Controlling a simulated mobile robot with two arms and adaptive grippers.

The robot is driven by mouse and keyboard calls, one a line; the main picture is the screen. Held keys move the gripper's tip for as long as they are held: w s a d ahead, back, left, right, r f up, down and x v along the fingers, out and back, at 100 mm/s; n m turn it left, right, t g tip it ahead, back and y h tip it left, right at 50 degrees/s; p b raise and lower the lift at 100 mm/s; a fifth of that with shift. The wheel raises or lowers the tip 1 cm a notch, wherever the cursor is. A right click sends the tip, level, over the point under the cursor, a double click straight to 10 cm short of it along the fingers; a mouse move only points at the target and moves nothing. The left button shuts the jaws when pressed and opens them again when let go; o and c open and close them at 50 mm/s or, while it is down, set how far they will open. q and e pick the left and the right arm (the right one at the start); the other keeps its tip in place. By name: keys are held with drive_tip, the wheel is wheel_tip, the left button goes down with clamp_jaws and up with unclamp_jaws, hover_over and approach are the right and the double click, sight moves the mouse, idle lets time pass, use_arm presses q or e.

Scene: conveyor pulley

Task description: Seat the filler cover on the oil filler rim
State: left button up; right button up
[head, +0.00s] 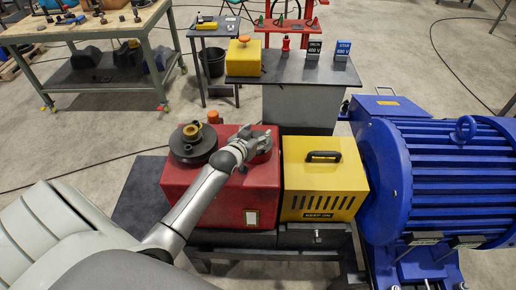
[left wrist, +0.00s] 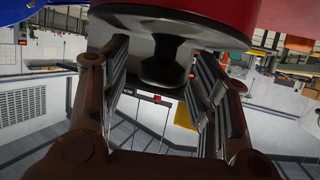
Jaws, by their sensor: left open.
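The red housing (head: 228,190) stands in the middle of the head view. My left gripper (head: 262,142) is over the right part of its top. In the left wrist view, my left gripper (left wrist: 160,62) is open, with one finger on each side of a black knob (left wrist: 165,70). The knob stands out from a round grey disc, which looks like the filler cover (left wrist: 182,38), against the red housing. A gap shows between knob and fingers. The filler rim is hidden; I cannot tell how the cover sits on it. My right gripper is not in view.
A dark round flange (head: 190,152) with a brass-coloured centre and an orange cap (head: 213,117) are on the housing, left of the gripper. A yellow box (head: 320,190) with a black handle and a blue motor (head: 440,170) stand to the right. Behind is a grey bench (head: 290,68).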

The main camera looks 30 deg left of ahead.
use_arm(q)
drive_tip(key=v, duration=1.1)
drive_tip(key=shift+s, duration=0.35)
drive_tip(key=shift+d+r, duration=0.1)
drive_tip(key=shift+r, duration=0.05)
